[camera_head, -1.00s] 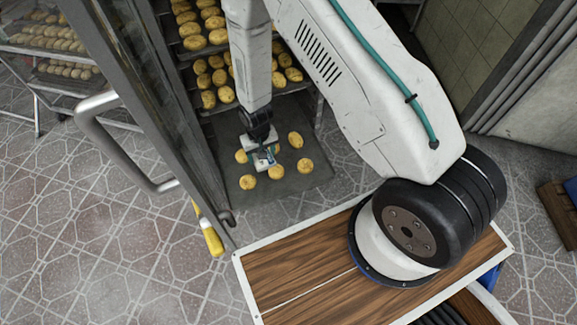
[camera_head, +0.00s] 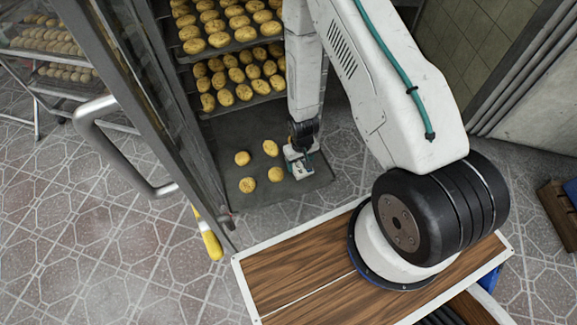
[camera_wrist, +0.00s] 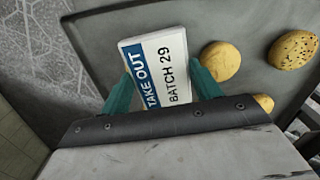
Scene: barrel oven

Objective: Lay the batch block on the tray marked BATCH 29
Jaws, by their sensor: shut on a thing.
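The batch block (camera_wrist: 160,62) is white and blue and reads "TAKE OUT BATCH 29". My gripper (camera_wrist: 162,88) is shut on it, with one teal finger at each side. In the head view my gripper (camera_head: 299,158) points down at the right part of the lowest dark tray (camera_head: 218,145), with the block (camera_head: 303,172) at its tip. The tray also fills much of the wrist view (camera_wrist: 190,18). I cannot tell whether the block touches the tray. No mark on the tray itself is readable.
Several round golden rolls (camera_head: 247,185) lie on the tray, left of my gripper. Fuller trays of rolls (camera_head: 240,75) are above it. The open oven door with its handle (camera_head: 95,125) stands at the left. Another rack (camera_head: 60,60) is at far left.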

